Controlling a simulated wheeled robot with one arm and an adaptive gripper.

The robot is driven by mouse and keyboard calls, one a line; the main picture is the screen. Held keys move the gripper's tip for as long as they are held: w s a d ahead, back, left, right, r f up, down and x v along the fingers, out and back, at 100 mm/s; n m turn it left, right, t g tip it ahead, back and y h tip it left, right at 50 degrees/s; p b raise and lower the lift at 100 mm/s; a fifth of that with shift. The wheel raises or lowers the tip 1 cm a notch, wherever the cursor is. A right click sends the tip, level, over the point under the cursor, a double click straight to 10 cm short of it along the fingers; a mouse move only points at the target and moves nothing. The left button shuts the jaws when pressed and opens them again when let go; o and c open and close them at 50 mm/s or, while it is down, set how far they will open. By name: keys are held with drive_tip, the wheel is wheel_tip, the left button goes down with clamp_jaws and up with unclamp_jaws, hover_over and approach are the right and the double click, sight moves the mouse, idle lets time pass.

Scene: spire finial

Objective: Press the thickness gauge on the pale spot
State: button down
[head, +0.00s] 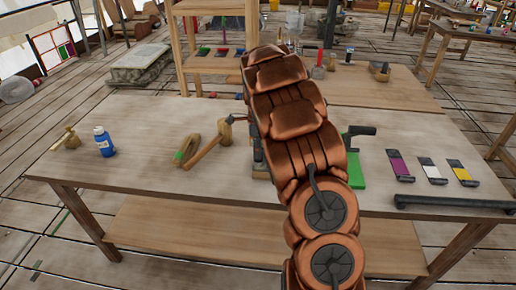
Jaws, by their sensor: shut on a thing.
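In the head view my copper arm rises across the middle of the workbench (140,180) and covers its centre. My gripper is hidden behind the arm. I cannot make out the thickness gauge or the pale spot. A small dark upright part (257,155) shows at the arm's left edge; I cannot tell what it is. A green block with a black handle (358,180) shows just right of the arm, partly covered by it.
A blue bottle (104,142), a mallet (208,145) and a wooden ring-like piece (187,150) stand or lie left. Purple (400,166), white (432,172) and yellow (462,173) plates lie right, behind a black bar (455,202). The bench's front left is clear.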

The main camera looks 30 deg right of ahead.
drive_tip(key=shift+f+b, duration=0.4)
drive_tip(key=shift+f, duration=0.65)
idle(1.3)
drive_tip(key=shift+r+p, duration=0.55)
drive_tip(key=shift+r, duration=2.1)
drive_tip(key=shift+f, duration=0.2)
drive_tip(key=shift+f+b, duration=0.8)
drive_tip(key=shift+f, duration=1.35)
drive_tip(key=c, duration=0.7)
unclamp_jaws()
drive_tip(key=shift+o, duration=0.2)
